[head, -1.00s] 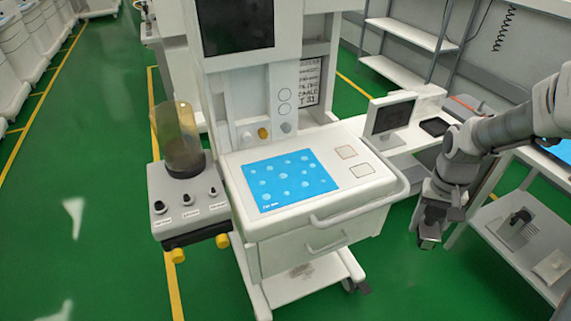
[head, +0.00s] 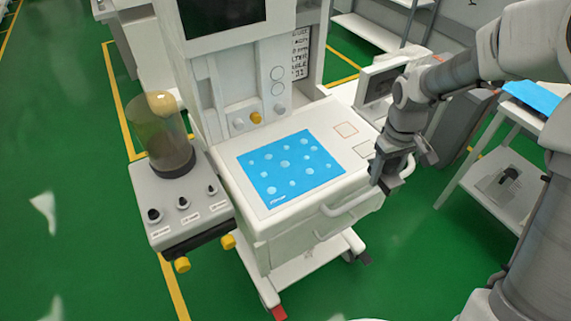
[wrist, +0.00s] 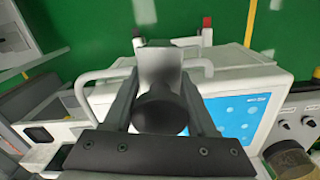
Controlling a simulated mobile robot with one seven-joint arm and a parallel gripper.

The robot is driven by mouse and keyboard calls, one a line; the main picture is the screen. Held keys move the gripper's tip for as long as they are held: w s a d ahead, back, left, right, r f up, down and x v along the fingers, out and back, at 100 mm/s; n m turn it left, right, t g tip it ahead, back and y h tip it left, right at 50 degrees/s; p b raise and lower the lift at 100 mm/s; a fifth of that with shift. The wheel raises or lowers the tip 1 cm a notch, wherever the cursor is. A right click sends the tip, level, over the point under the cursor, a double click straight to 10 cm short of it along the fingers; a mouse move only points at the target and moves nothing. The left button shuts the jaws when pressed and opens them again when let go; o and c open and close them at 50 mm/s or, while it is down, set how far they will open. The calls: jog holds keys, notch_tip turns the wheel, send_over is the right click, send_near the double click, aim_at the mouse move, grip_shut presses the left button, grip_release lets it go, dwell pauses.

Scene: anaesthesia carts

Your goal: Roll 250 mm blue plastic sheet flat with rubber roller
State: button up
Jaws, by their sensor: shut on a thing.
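The blue plastic sheet (head: 290,168) lies on the white cart's worktop (head: 345,113), with several pale bubble-like spots on it. Part of it also shows in the wrist view (wrist: 236,116), right of my gripper. My gripper (head: 382,182) is at the worktop's front right, by the front handle rail, apart from the sheet. In the wrist view my gripper (wrist: 160,85) is shut on what looks like the roller, with a dark rounded end (wrist: 160,112) and a light grey part (wrist: 160,66) beyond. The roller is mostly hidden in the head view.
A glass-like cylinder (head: 162,130) stands on a side unit with knobs, left of the worktop. A small monitor (head: 378,82) is behind my gripper. Two outlined squares (head: 346,130) mark the worktop's right side. Another blue sheet (head: 538,96) lies on the right-hand table.

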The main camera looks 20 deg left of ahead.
jog(key=s+a+n+p, duration=0.1)
jog(key=s+a+n, duration=0.2)
jog(key=a+n, duration=0.75)
jog(key=s+a+n+p, duration=0.1)
jog(key=s+a+n, duration=0.3)
jog(key=a+n, duration=0.65)
jog(key=shift+w+a+f+m+y+b, duration=0.1)
jog(key=shift+a+f+m+b, duration=0.25)
jog(key=shift+f+b, duration=0.6)
jog(key=shift+w+a+f+m+y+b, duration=0.1)
jog(key=shift+a+f+m+b, duration=0.4)
jog(key=shift+f, duration=0.75)
jog(key=shift+a+f+m+y+b, duration=0.1)
jog(key=shift+a+f+m+b, duration=0.15)
jog(key=shift+f+b, duration=0.7)
jog(key=shift+f, duration=0.75)
jog(key=shift+w+a+r, duration=0.1)
jog(key=shift+w+a, duration=1.25)
jog(key=shift+a, duration=0.3)
jog(key=shift+w+a+p, duration=0.3)
jog(key=shift+w+a, duration=0.7)
jog(key=shift+a, duration=0.25)
jog(key=shift+w+a+p, duration=0.3)
jog(key=shift+w+a, duration=0.7)
jog(key=shift+a, duration=0.2)
jog(key=shift+w+a, duration=0.1)
jog(key=shift+w+a+p, duration=0.3)
jog(key=shift+w+a, duration=1)
jog(key=shift+a, duration=0.25)
